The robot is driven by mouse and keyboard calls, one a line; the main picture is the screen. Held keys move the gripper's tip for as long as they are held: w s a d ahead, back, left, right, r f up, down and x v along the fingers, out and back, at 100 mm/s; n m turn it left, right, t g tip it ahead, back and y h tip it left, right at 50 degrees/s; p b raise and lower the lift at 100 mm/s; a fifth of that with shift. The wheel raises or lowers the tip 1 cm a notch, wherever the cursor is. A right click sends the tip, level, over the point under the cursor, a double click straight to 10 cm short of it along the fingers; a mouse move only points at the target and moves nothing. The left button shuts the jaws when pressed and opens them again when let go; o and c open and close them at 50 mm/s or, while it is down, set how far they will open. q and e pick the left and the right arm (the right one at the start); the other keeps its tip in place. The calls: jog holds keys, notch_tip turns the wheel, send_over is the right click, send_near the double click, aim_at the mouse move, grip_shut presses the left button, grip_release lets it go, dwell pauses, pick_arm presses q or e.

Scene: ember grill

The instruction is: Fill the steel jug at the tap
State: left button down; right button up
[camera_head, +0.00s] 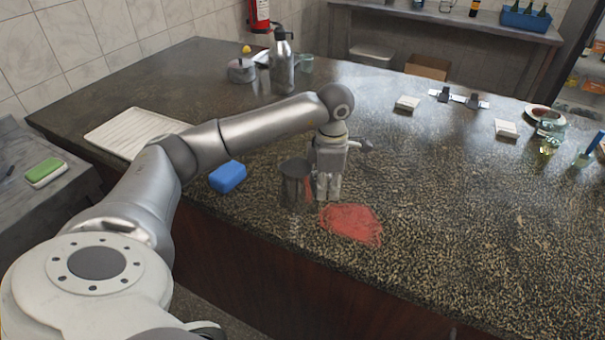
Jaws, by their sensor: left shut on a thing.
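The steel jug (294,182), a dark, shiny cylinder, is upright at the near edge of the dark speckled counter. My left gripper (326,192) points down at the jug's right side and is shut on it, seemingly at its handle side. The fingers hide the exact point of grip. I cannot tell whether the jug's base touches the counter. No tap can be made out in this view. My right gripper is not in view.
A red patch (350,223) lies right of the jug, and a blue sponge (228,176) left of it. A white ribbed drainboard (130,132) is at left. A tall steel bottle (282,70) and a small pot (241,71) stand behind.

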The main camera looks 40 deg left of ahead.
pick_arm(q)
jog(key=shift+r, duration=0.1)
jog(key=shift+w+r+b, duration=0.1)
jog(key=shift+r+b, duration=0.35)
jog(key=shift+r, duration=0.15)
jog(key=s+r+b, duration=0.2)
jog(key=s+r, duration=0.9)
jog(key=s, duration=0.3)
jog(key=shift+a+r+b, duration=0.3)
jog(key=shift+a+r, duration=0.05)
jog(key=shift+a, duration=0.05)
jog(key=shift+s, duration=0.1)
